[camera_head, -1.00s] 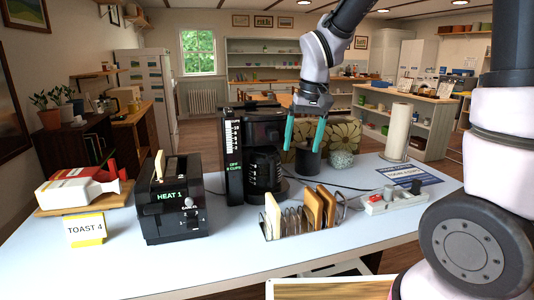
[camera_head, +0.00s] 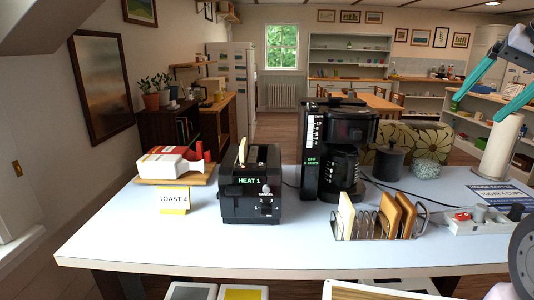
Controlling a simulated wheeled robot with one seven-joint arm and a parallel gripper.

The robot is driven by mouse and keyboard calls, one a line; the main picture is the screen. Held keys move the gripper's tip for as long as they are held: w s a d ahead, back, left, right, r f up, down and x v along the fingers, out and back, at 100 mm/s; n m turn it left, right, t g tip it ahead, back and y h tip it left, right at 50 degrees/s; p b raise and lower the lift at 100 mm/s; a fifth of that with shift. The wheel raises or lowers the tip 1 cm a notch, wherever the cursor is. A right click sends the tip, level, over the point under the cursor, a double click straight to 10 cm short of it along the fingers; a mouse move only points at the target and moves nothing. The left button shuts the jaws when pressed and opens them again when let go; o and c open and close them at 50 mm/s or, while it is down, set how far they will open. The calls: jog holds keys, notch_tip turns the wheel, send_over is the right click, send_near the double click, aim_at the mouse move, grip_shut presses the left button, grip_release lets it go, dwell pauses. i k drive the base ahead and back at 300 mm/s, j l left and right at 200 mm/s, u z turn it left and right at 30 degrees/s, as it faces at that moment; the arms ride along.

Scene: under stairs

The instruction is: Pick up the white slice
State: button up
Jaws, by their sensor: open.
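A pale, whitish slice (camera_head: 346,214) stands upright at the left end of the metal toast rack (camera_head: 365,237). Two browner slices (camera_head: 398,216) stand to its right in the same rack. Another pale slice (camera_head: 242,151) sticks up out of the black toaster (camera_head: 251,190), whose display reads HEAT 1. My gripper (camera_head: 480,107) is at the upper right, its teal fingers apart and empty. It is in front of the paper towel roll in the picture, well away from the slices.
A coffee maker (camera_head: 343,150) stands behind the rack. A TOAST 4 card (camera_head: 174,199) and a board with a bread bag (camera_head: 172,163) are at the left. A power strip (camera_head: 485,221) lies at the right. The front of the counter (camera_head: 250,250) is clear.

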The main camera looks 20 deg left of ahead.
aim_at(243, 150)
jog(key=u, duration=1.15)
